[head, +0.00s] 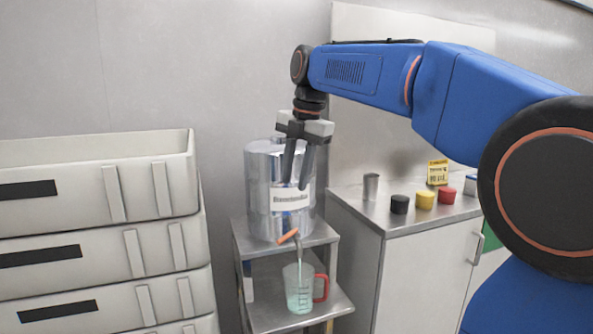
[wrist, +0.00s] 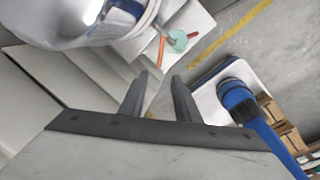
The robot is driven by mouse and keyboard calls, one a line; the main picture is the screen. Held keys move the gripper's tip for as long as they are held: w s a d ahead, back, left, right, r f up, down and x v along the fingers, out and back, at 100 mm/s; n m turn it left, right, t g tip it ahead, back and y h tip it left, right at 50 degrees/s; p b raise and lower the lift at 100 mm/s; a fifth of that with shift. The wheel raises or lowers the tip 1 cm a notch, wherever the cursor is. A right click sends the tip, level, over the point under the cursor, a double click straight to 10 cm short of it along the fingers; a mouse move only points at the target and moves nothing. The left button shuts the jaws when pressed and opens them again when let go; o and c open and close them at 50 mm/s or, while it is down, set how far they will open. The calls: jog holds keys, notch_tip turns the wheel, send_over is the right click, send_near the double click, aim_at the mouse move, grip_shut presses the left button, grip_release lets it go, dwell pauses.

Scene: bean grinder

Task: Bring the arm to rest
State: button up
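My gripper (head: 295,185) hangs from the blue arm with its fingers pointing down, in front of the silver metal container in the head view. Its two dark fingers stand apart with nothing between them, and the wrist view (wrist: 160,88) also shows this gap empty. The labelled silver container (head: 262,165) stands upright on a metal stand. The wrist view shows part of it at the upper left (wrist: 80,25). An orange lever (head: 288,236) sits at its spout. A clear measuring jug (head: 298,290) with a red handle stands below, holding pale green contents.
Stacked pale crates (head: 90,190) stand at the left. A counter (head: 400,218) at the right holds a metal cup (head: 370,187), black (head: 399,204), yellow (head: 425,200) and red (head: 447,195) small containers, and a yellow sign (head: 437,172). Floor with a yellow line (wrist: 235,35) is clear.

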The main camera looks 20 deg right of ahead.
jog(key=shift+s+r, duration=0.1)
jog(key=shift+r, duration=0.6)
